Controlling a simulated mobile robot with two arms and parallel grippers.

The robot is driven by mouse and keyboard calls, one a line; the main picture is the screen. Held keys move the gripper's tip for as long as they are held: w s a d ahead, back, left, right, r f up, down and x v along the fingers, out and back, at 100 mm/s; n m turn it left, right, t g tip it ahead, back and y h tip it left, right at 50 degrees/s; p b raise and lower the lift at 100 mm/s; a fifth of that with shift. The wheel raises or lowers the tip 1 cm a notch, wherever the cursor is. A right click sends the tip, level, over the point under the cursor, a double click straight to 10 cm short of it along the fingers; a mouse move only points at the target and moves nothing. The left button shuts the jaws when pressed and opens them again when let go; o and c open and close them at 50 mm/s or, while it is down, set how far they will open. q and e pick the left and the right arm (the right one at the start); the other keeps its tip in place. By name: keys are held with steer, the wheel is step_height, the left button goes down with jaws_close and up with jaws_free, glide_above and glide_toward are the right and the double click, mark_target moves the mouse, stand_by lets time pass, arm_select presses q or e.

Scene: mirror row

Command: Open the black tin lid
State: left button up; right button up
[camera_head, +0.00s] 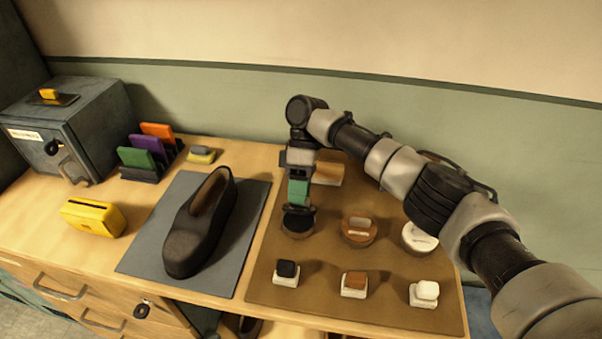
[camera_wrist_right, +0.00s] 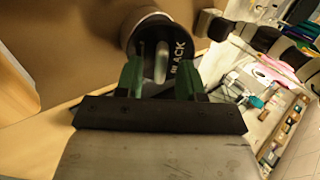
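The black tin (camera_head: 297,232) stands on the brown mat, at the left of a row of three round tins. My right gripper (camera_head: 299,205) points down at this tin from above. In the right wrist view its green fingers (camera_wrist_right: 160,72) are apart, one on each side of the bar, with gaps between. The lid is on the tin. In the head view the gripper partly hides the lid. My left gripper is in neither view.
A brown tin (camera_head: 359,233) and a white tin (camera_head: 419,238) stand to the right. A black shoe (camera_head: 199,225) lies on a grey mat (camera_head: 150,262) at left.

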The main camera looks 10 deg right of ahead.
steer(key=p+v, duration=0.2)
steer(key=v, duration=0.8)
steer(key=shift+r, duration=0.1)
